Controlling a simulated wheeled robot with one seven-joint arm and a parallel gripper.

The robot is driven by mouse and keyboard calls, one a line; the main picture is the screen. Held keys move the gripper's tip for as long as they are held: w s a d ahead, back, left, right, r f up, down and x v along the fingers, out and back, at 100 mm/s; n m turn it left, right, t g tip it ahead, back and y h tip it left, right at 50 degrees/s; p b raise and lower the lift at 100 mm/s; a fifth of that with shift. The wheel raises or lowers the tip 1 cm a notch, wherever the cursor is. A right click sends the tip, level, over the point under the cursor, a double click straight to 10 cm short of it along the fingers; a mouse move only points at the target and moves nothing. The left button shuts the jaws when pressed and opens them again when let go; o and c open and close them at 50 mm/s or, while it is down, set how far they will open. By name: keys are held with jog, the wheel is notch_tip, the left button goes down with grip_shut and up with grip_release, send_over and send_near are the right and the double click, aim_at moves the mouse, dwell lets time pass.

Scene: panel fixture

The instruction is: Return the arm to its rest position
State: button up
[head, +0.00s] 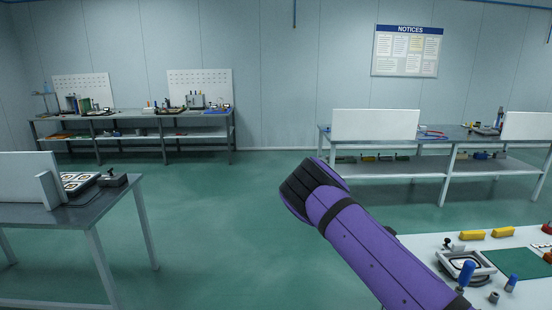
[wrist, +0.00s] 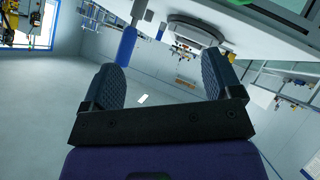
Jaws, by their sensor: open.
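My purple arm (head: 370,245) reaches up from the bottom edge of the head view, with a black joint at its upper end. My gripper (wrist: 160,68) shows in the wrist view with its two dark padded fingers wide apart and nothing held between them. I cannot make out the fingers in the head view. Beyond them, the wrist view is tilted and shows the underside and edge of a white surface, with a blue-handled thing (wrist: 127,43) by the left finger.
A white bench (head: 412,242) at lower right holds a grey fixture (head: 467,264), a blue-handled tool (head: 466,273), yellow blocks (head: 472,235) and a green mat (head: 518,262). A grey table (head: 95,207) stands at left. Open green floor (head: 215,235) lies between.

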jog(key=s+a+r+n+t+y, duration=0.1)
jog(key=s+a+r+n+y, duration=0.15)
jog(key=s+r, duration=0.55)
jog(key=s+a+r+n+t+y, duration=0.15)
jog(key=s+r+y, duration=0.25)
jog(key=r, duration=0.8)
jog(key=s+a+r+n+t+y, duration=0.1)
jog(key=s+r+n+t+y, duration=0.15)
jog(key=s+r, duration=0.55)
jog(key=s+a+r+n+t, duration=0.2)
jog(key=s+r+n, duration=0.2)
jog(key=s, duration=0.6)
jog(key=s+a+r+n+t+y, duration=0.1)
jog(key=s+r+n, duration=0.3)
jog(key=s+r, duration=0.4)
jog(key=shift+s+a+n+t, duration=0.35)
jog(key=shift+s+a+t, duration=0.55)
jog(key=shift+s, duration=0.25)
